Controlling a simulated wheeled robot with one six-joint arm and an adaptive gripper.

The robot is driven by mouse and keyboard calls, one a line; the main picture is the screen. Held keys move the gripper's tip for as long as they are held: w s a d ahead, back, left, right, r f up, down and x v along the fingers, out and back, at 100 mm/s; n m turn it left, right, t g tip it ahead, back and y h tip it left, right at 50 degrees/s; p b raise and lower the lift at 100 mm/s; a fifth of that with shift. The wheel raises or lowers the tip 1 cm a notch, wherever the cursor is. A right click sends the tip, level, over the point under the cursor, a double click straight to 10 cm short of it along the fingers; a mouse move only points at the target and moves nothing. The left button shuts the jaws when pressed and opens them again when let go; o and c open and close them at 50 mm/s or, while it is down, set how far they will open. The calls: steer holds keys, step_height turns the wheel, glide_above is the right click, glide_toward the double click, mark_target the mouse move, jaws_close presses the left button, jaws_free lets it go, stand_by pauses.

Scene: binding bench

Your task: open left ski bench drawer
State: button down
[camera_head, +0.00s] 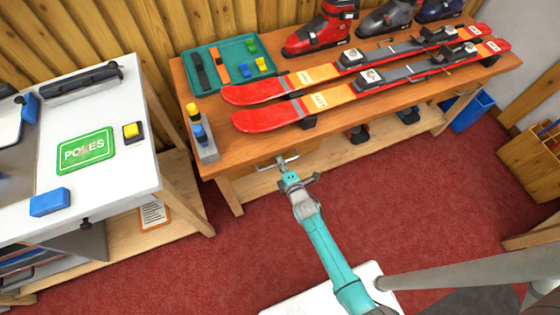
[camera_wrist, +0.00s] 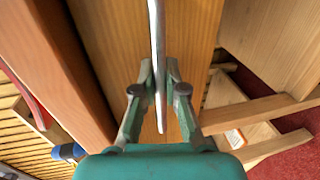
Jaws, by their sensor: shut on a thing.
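The ski bench (camera_head: 225,135) is a wooden table with a pair of red skis on top. Its left drawer (camera_head: 262,167) sits below the top at the left end, largely hidden by my gripper and the top's overhang. In the wrist view the drawer front (camera_wrist: 195,35) is a plain wooden panel with a grey bar handle (camera_wrist: 156,45) across it. My gripper (camera_head: 288,168) is at this handle, with a finger on each side of the bar in the wrist view (camera_wrist: 159,92), shut on it. I cannot tell whether the drawer is slightly out.
A green tray (camera_head: 222,47) and ski boots (camera_head: 320,30) stand on top. A white table with a POLES sign (camera_head: 86,151) stands at left. Red carpet (camera_head: 420,190) is clear in front.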

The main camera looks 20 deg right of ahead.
steer(key=f+v, duration=0.2)
steer(key=v, duration=1)
steer(key=s+f+v, duration=0.1)
steer(key=f+v, duration=0.2)
steer(key=v, duration=1)
steer(key=shift+s+f, duration=0.1)
steer(key=shift+f, duration=0.05)
steer(key=c, duration=1.2)
jaws_free()
